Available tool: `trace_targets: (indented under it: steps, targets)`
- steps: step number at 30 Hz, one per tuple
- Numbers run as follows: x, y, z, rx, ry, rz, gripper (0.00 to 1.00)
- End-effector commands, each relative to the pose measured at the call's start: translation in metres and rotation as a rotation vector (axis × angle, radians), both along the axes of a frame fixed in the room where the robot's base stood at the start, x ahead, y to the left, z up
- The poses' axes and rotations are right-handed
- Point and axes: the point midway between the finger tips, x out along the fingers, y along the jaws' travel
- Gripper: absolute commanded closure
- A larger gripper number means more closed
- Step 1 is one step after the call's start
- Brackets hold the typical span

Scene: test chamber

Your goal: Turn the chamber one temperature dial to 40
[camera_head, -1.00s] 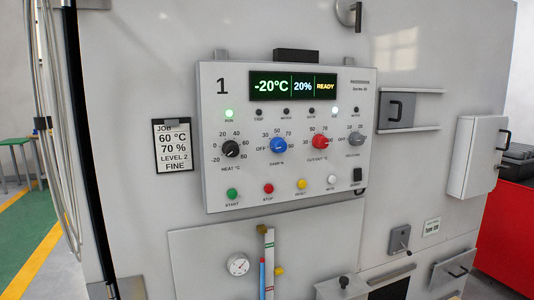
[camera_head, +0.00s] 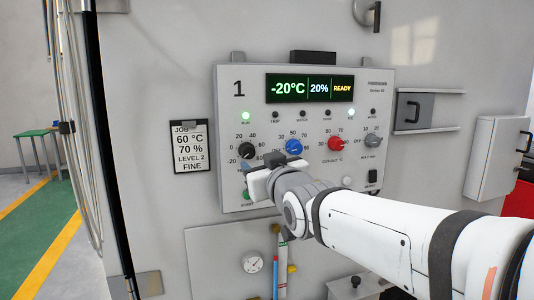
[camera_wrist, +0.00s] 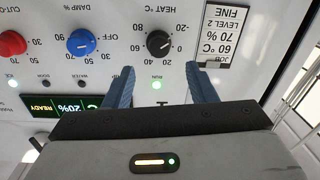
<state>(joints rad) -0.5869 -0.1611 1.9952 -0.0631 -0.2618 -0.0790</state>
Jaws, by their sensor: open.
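The panel marked 1 (camera_head: 222,130) carries a black HEAT °C dial (camera_head: 247,151) at its left, with a scale from -20 upward. Its display (camera_head: 310,88) reads -20°C, 20% and READY. My gripper (camera_head: 257,178) is in front of the panel, just below the dial in the head view. In the wrist view its two blue fingers (camera_wrist: 165,85) are spread apart and empty. The dial appears beyond the fingertips, between their lines.
A blue DAMP% dial (camera_head: 294,147) and a red dial (camera_head: 336,143) sit right of the black one. A job card (camera_head: 190,147) reading 60 °C and 70 % hangs left of the panel. My arm hides part of the lower button row.

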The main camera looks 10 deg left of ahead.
Motion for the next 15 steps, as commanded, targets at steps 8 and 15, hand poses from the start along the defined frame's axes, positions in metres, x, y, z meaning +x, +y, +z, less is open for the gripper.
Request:
trace_targets:
  steps: [8, 15]
  targets:
    - [0.031, 0.021, 0.002, 0.002, -0.001, 0.0, 0.49]
    - [0.055, 0.038, 0.002, 0.001, -0.002, -0.001, 0.49]
